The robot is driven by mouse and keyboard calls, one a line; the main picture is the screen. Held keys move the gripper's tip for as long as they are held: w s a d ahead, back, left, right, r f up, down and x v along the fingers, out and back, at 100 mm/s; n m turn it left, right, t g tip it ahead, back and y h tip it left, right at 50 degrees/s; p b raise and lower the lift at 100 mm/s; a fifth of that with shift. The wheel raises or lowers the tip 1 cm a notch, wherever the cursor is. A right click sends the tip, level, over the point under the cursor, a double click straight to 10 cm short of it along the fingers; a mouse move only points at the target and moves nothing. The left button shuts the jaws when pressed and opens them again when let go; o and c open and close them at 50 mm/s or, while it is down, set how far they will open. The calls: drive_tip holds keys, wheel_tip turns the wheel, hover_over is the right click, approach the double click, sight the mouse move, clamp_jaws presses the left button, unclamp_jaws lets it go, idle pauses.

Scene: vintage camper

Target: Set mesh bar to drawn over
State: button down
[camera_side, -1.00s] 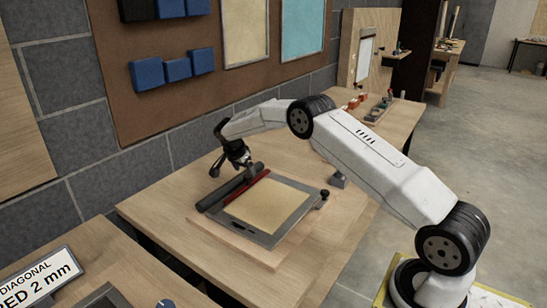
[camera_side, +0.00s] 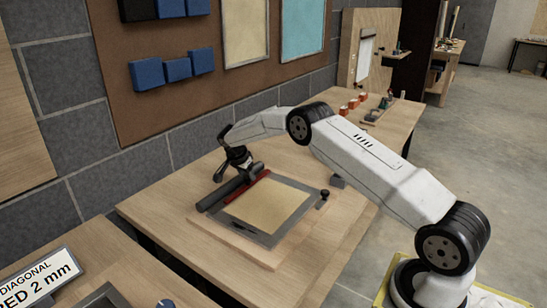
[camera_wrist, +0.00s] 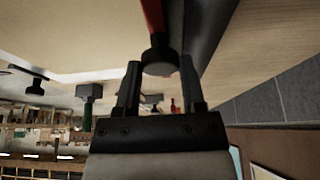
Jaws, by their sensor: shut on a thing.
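The mesh bar (camera_side: 248,187) is a red bar along the left edge of a grey frame (camera_side: 262,238) around a pale tan panel (camera_side: 272,208). A thick dark grey roller or tube (camera_side: 222,195) lies alongside it. My gripper (camera_side: 246,168) is at the bar's far end, by the wall side. In the wrist view, my gripper (camera_wrist: 160,66) has a finger on each side of a dark round knob (camera_wrist: 159,58) at the end of the red bar (camera_wrist: 153,14). The side view does not show the fingertips clearly.
A small black knob (camera_side: 324,194) stands at the frame's right corner, with a grey block (camera_side: 338,181) close by. Small orange and grey items (camera_side: 354,103) sit at the bench's far end. The pegboard wall (camera_side: 180,100) rises behind my arm.

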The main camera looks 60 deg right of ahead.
drive_tip(key=shift+s, duration=0.25)
drive_tip(key=s, duration=2.1)
drive_tip(key=shift+s, duration=0.35)
drive_tip(key=shift+c, duration=0.9)
unclamp_jaws()
drive_tip(key=v, duration=0.8)
drive_tip(key=shift+a, duration=0.1)
